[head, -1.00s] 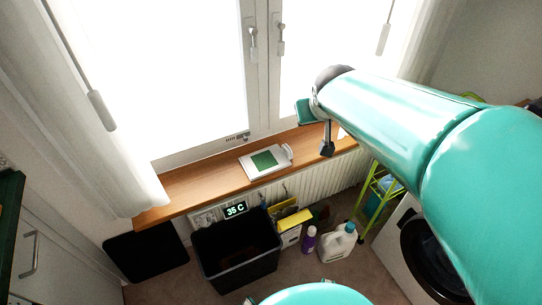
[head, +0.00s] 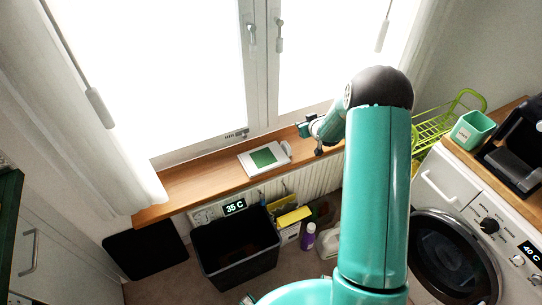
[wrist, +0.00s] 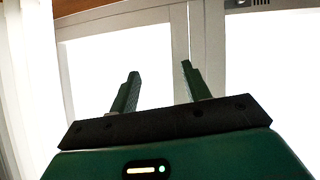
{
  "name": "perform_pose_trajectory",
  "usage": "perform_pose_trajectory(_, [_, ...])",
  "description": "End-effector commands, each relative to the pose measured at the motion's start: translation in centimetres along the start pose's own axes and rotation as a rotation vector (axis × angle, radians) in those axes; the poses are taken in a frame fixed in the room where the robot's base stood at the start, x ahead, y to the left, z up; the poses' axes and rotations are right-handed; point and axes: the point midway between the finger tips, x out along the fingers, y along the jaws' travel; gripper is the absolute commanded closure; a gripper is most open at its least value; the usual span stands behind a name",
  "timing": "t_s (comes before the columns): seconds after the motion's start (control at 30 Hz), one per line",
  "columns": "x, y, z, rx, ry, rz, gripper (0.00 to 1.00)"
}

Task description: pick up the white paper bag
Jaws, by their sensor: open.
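I cannot pick out a white paper bag with certainty. A flat white item with a green square (head: 264,158) and a loop at its right end lies on the wooden windowsill; I cannot tell whether it is the bag. My gripper (head: 307,132) is above the sill, to the right of this item and apart from it, partly hidden by my arm. The wrist view shows my gripper (wrist: 160,76) open, with nothing between its fingers and bright window panes behind them.
The wooden sill (head: 190,187) runs under the window. Below it stand a black bin (head: 238,255), a purple bottle (head: 308,237) and a yellow-topped box (head: 293,217). At right are a washing machine (head: 440,185), a green rack (head: 430,131) and a mint container (head: 472,129).

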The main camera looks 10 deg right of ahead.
Motion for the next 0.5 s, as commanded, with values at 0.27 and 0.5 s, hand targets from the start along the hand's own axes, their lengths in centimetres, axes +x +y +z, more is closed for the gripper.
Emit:
perform_pose_trajectory(0.27, [6.0,-1.8,10.5,0.042,0.108,-0.116,0.53])
perform_pose_trajectory(0.5, [7.6,-3.3,15.0,0.071,0.167,-0.171,0.53])
